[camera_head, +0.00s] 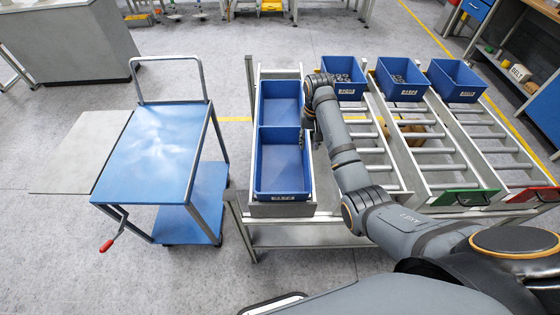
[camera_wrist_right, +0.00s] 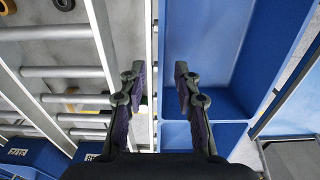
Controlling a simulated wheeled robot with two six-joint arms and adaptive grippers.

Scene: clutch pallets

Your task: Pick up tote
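Two blue totes sit end to end in the left lane of the rack in the head view: an empty far tote (camera_head: 281,88) and a near tote (camera_head: 283,194) with a label on its front. My right gripper (camera_head: 309,128) is over the right side of these totes, close to where they meet. In the right wrist view my right gripper (camera_wrist_right: 157,88) is open, with one finger on each side of a tote's long side rim. Whether the fingers touch the wall cannot be told. The arm hides part of that rim. My left gripper is not in view.
Three more blue totes stand on roller lanes at the right: one (camera_head: 343,91), another (camera_head: 402,93) and a third (camera_head: 456,93). A blue cart (camera_head: 155,145) stands left of the rack, with floor between. A workbench (camera_head: 535,80) is at far right.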

